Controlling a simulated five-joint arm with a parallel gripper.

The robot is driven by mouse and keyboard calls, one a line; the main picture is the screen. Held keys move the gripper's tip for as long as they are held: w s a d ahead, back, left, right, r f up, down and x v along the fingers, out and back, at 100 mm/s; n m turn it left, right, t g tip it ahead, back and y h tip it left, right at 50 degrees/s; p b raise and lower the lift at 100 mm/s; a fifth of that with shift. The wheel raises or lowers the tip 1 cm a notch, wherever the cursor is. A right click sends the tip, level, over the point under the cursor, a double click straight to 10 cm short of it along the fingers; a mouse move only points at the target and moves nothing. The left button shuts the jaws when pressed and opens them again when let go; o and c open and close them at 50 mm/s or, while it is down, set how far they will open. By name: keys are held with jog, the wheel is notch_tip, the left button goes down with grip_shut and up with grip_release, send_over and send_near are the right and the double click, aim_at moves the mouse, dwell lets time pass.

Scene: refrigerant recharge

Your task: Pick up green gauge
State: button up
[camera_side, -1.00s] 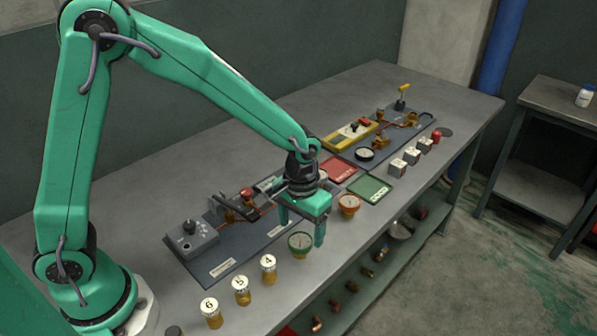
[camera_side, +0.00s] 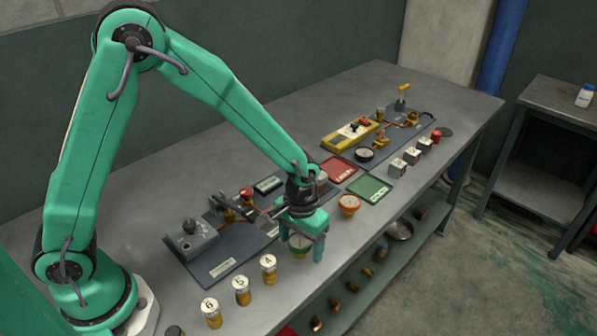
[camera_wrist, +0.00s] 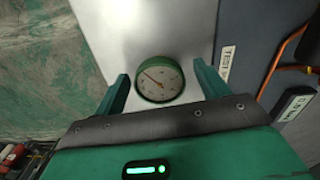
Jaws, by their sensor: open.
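The green gauge (camera_wrist: 160,79) has a round pale dial with a dark needle and a green rim. It stands on the bench between the two fingers of my gripper (camera_wrist: 162,85) in the wrist view, with a gap on each side. In the side view my gripper (camera_side: 301,245) is low over the bench and its fingers straddle the green gauge (camera_side: 299,243), which is partly hidden behind them. My gripper is open and holds nothing.
An orange gauge (camera_side: 349,204) stands to the right on the bench, near a green tray (camera_side: 369,188) and a red tray (camera_side: 338,169). Numbered brass cylinders (camera_side: 241,290) stand at the front left. A dark test panel (camera_side: 222,258) lies behind the gauge.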

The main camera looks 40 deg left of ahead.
aim_at(301, 239)
jog(key=shift+c, duration=0.4)
jog(key=c, duration=1)
jog(key=shift+o, duration=0.2)
jog(key=shift+r, duration=0.1)
jog(key=shift+r, duration=0.75)
notch_tip(301, 239, up, 2)
jog(key=shift+r, duration=0.1)
jog(key=s+d+r, duration=0.7)
jog(key=s, duration=0.2)
jog(key=shift+d, duration=0.25)
jog(key=shift+w, duration=0.1)
